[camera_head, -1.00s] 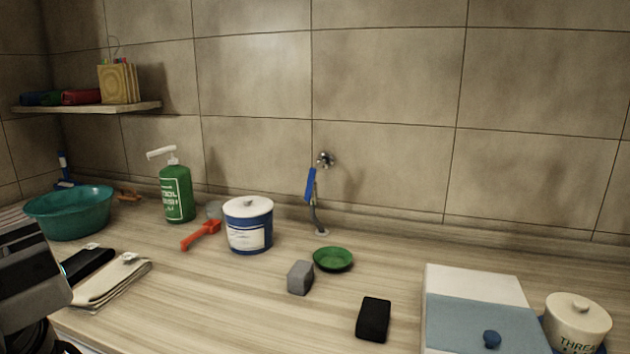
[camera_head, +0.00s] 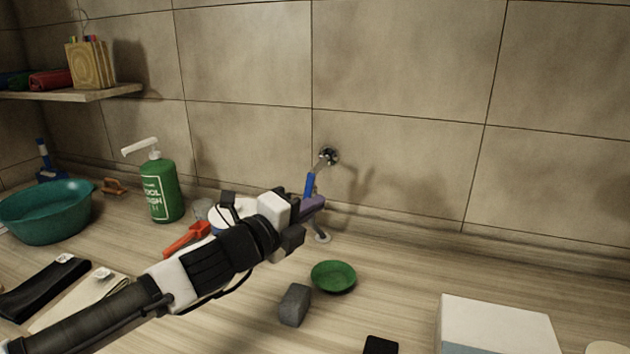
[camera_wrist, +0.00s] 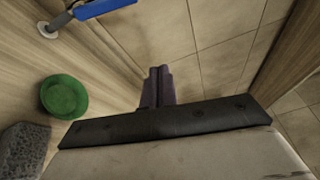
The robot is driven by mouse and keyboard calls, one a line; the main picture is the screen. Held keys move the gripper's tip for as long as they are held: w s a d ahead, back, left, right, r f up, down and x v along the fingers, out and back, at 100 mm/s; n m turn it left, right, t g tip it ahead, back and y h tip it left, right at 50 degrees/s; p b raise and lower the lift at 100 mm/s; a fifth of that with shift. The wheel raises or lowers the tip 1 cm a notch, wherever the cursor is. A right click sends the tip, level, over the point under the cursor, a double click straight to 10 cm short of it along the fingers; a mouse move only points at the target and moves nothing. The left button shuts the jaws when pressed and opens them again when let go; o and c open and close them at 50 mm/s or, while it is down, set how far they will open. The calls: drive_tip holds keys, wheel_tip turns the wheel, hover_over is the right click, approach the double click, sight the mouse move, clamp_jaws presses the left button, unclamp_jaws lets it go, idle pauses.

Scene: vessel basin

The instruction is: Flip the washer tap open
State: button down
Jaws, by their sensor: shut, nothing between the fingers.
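The washer tap (camera_head: 328,158) is mounted on the tiled wall, with a blue lever handle (camera_head: 310,184) hanging down from its metal body. The lever's lower part is hidden behind my gripper in the head view. My gripper (camera_head: 314,203) is shut and empty, its purple fingers close by the lower end of the lever in the head view. In the wrist view the shut fingers (camera_wrist: 158,86) point towards the wall, and the blue lever (camera_wrist: 100,8) is at the top left, apart from the fingers.
A green dish (camera_head: 333,276) and a grey sponge-like block (camera_head: 295,304) lie on the counter below my gripper. A green soap bottle (camera_head: 160,187), a teal basin (camera_head: 46,212) and a red-handled tool (camera_head: 186,239) are left. A white-topped box (camera_head: 497,322) is at the right front.

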sight(309, 192)
drive_tip(key=w+f+y+p, duration=0.1)
drive_tip(key=w+p, duration=0.3)
drive_tip(key=w, duration=0.6)
drive_tip(key=shift+f+n+p, duration=0.3)
drive_tip(key=shift+f+n, duration=0.1)
drive_tip(key=shift+f, duration=0.45)
drive_tip(key=shift+w+d+b, duration=0.1)
drive_tip(key=shift+w+b, duration=0.05)
drive_tip(key=shift+b, duration=0.35)
